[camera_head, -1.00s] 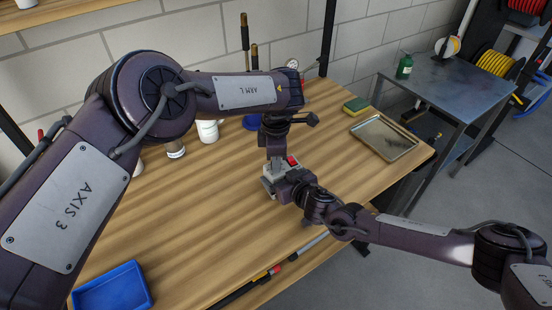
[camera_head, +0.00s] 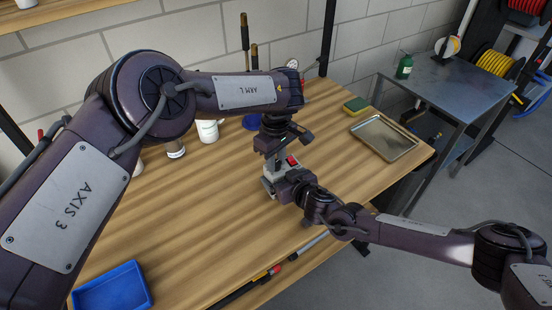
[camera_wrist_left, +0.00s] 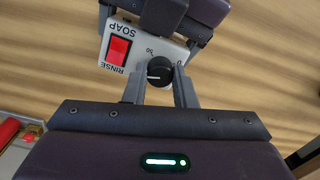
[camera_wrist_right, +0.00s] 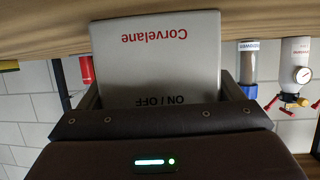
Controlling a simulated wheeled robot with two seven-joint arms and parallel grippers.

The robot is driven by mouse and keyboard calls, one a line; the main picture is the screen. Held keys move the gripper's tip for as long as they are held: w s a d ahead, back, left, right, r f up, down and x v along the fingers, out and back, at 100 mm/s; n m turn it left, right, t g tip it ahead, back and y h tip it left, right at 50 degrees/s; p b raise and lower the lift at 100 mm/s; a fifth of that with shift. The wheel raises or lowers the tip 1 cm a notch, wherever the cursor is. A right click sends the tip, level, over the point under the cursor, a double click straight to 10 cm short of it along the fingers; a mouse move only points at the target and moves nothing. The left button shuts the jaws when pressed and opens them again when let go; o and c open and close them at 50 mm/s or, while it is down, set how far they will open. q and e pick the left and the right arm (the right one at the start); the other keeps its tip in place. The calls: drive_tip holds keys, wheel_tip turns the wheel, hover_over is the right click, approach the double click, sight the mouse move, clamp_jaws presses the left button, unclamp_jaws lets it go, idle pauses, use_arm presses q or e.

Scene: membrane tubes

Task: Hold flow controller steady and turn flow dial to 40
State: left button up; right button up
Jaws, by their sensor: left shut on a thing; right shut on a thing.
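The flow controller (camera_head: 268,186) is a pale grey box on the wooden table, with a red rocker switch (camera_wrist_left: 118,48) and the words RINSE and SOAP. Its black flow dial (camera_wrist_left: 158,72) has a white pointer line; the scale beside it is upside down and partly covered, so I cannot read the setting. My left gripper (camera_wrist_left: 161,80) comes from above and is shut on the dial, one finger on each side. My right gripper (camera_head: 284,186) is shut on the box from the right; its wrist view shows the box face marked Corvelane and ON / OFF (camera_wrist_right: 160,60) between the fingers.
A blue tray (camera_head: 112,290) lies at the front left. A metal tray (camera_head: 384,138) and a sponge (camera_head: 356,105) are at the right. White containers (camera_head: 208,130) stand behind my left arm. A dark rod (camera_head: 250,287) lies along the front edge. Bare table surrounds the controller.

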use_arm(q)
drive_tip(key=shift+w+a+m, duration=0.15)
drive_tip(key=shift+a+m, duration=0.05)
drive_tip(key=shift+m, duration=0.1)
idle(0.4)
drive_tip(key=o, duration=0.8)
drive_tip(key=shift+o, duration=1.1)
drive_tip(key=shift+d, duration=0.1)
wheel_tip(320, 180, up, 12)
use_arm(e)
drive_tip(key=o, duration=1)
